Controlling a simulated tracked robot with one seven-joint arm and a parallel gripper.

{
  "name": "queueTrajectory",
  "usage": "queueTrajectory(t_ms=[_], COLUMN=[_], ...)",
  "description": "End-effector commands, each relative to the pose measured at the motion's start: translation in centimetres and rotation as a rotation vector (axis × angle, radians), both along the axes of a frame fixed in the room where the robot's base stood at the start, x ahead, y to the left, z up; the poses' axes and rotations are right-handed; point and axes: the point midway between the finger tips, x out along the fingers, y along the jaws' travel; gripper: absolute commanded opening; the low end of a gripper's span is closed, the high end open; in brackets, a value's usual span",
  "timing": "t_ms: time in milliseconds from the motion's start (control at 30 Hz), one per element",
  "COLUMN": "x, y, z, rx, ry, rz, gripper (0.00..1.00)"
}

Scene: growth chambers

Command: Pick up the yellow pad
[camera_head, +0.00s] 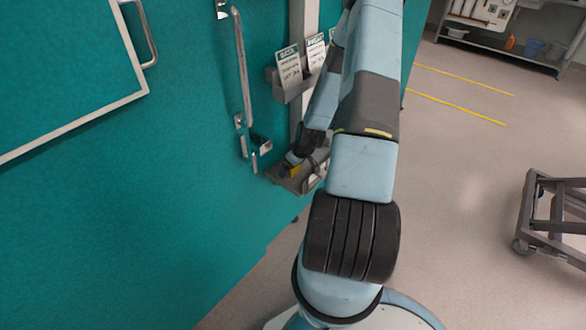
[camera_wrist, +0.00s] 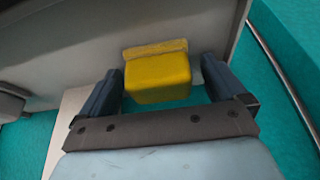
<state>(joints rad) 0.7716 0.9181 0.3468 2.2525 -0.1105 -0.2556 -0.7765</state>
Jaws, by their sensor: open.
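The yellow pad (camera_wrist: 158,78) is a small block with a paler, rougher strip along its far edge. In the wrist view it lies between the two fingers of my gripper (camera_wrist: 163,85), with a gap on each side. The fingers are open. In the head view the pad (camera_head: 294,171) shows as a small yellow patch on a grey shelf tray (camera_head: 285,182), low on the teal wall. My gripper (camera_head: 296,161) is right at it there, partly hidden by my arm.
A grey holder (camera_head: 292,90) with several cards is fixed above the tray. A vertical handle (camera_head: 241,70) and a latch (camera_head: 260,143) are on the teal door beside it. A grey cart (camera_head: 550,220) stands at the right. The floor between is clear.

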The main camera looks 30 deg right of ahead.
Motion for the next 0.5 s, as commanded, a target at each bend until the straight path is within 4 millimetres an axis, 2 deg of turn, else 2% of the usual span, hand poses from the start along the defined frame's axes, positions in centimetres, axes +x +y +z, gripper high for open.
queueTrajectory(t_ms=[133, 500], x=[-0.01, -0.03], y=[-0.02, -0.07], z=[0.01, 0.03], rx=[0.000, 0.000], ry=[0.000, 0.000], rz=[0.000, 0.000], gripper=[0.97, 0.61])
